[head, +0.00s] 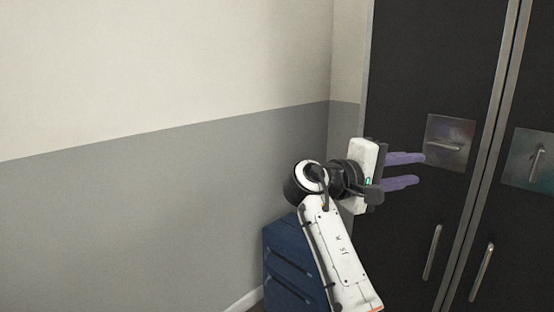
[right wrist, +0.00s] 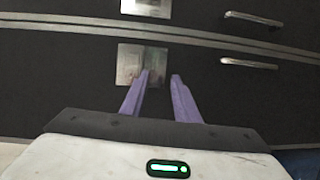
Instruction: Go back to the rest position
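My right gripper (head: 418,170) is raised in front of the dark wardrobe (head: 402,60), its purple fingers pointing toward the left door. In the right wrist view the two fingers (right wrist: 161,76) are apart with nothing between them, so it is open. A square metal plate with a small handle (head: 450,143) is just beyond the fingertips; it also shows in the right wrist view (right wrist: 128,62). I cannot tell whether the fingertips touch the door. My left gripper is not in view.
A blue drawer cabinet (head: 284,262) stands low beside the wardrobe, partly hidden by my right arm. Long bar handles (head: 432,252) sit lower on the doors. A second plate (head: 532,158) is on the right door. The grey and cream wall at left is bare.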

